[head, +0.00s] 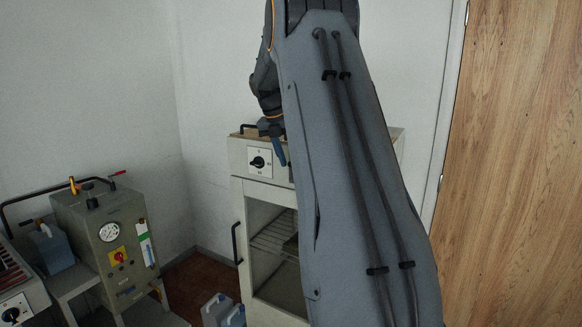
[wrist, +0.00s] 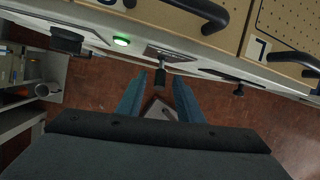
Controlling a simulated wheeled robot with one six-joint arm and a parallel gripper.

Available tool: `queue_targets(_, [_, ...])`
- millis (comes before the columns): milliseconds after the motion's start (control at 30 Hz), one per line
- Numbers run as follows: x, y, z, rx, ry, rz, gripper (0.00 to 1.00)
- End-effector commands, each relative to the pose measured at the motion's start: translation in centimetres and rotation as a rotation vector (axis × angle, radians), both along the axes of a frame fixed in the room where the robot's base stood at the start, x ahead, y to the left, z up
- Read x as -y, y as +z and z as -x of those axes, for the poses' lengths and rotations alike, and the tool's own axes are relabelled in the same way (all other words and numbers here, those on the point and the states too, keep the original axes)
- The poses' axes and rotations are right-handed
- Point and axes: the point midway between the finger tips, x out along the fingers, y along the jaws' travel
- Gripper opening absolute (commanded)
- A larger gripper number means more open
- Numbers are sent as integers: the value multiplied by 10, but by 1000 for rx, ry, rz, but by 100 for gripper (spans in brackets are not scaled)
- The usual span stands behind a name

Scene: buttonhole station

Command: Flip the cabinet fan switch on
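The cabinet (head: 240,200) stands against the back wall in the head view, with a rotary dial (head: 259,162) on its front panel. My arm covers its right part, so no fan switch shows there. In the wrist view a metal plate (wrist: 166,54) on the panel has a black lever (wrist: 160,77) sticking out from it. It looks like the fan switch, but I cannot read a label or tell its position. My gripper (wrist: 158,84) is open, its two blue fingers apart on either side of the lever. I cannot tell whether they touch it. My gripper also shows in the head view (head: 281,150).
In the wrist view, a green lamp (wrist: 121,40) glows left of the plate. A black knob (wrist: 239,90) sits to the right, and black handles (wrist: 200,10) are above. In the head view, a gauge unit (head: 108,240) stands left and jugs (head: 222,311) stand on the floor.

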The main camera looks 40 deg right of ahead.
Motion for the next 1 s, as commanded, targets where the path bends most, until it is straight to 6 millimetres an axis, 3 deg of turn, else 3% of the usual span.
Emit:
queue_targets(200, [-12,32,-2,4,2,1,33])
queue_targets(400, [-18,46,-1,1,2,-1,33])
queue_targets(1000, [-20,47,-1,4,-5,-2,33])
